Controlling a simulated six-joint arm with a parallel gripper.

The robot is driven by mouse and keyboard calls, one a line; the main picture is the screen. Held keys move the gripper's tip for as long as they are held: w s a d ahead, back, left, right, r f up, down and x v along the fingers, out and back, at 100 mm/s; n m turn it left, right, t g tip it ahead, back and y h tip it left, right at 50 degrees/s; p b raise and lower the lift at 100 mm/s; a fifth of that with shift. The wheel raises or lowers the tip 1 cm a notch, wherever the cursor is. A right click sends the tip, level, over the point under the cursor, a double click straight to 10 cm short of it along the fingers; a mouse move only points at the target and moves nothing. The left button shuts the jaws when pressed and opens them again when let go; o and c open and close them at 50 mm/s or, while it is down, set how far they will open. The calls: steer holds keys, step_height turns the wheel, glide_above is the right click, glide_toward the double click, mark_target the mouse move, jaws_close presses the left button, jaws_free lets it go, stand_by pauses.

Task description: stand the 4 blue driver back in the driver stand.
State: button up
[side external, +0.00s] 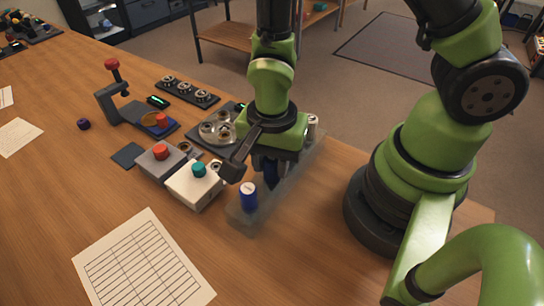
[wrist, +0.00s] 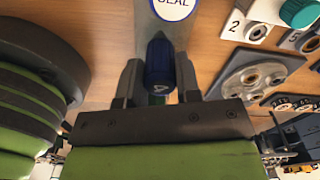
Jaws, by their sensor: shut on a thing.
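The blue driver (wrist: 159,64), marked 4 on its end, is between the two fingers of my gripper (wrist: 158,82) in the wrist view. My gripper (side external: 268,172) is shut on it over the driver stand (side external: 245,219), a long grey see-through block in the side view. The stand also shows in the wrist view (wrist: 149,30). The driver looks upright and in line with the stand. Its lower end is hidden, so I cannot tell whether it is seated. A blue cylinder (side external: 249,197) with a white top, labelled SEAL in the wrist view (wrist: 175,8), stands at the stand's near end.
A white box with a teal knob (side external: 199,170) and a grey box with a red knob (side external: 160,152) stand left of the stand. A grey round-welled fixture (side external: 217,130) is close behind my gripper. A ruled sheet (side external: 143,262) lies at the front; bare table surrounds it.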

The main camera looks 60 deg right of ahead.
steer(key=shift+f, duration=0.15)
steer(key=o, duration=1.4)
steer(key=shift+o, duration=0.2)
steer(key=shift+r, duration=3.5)
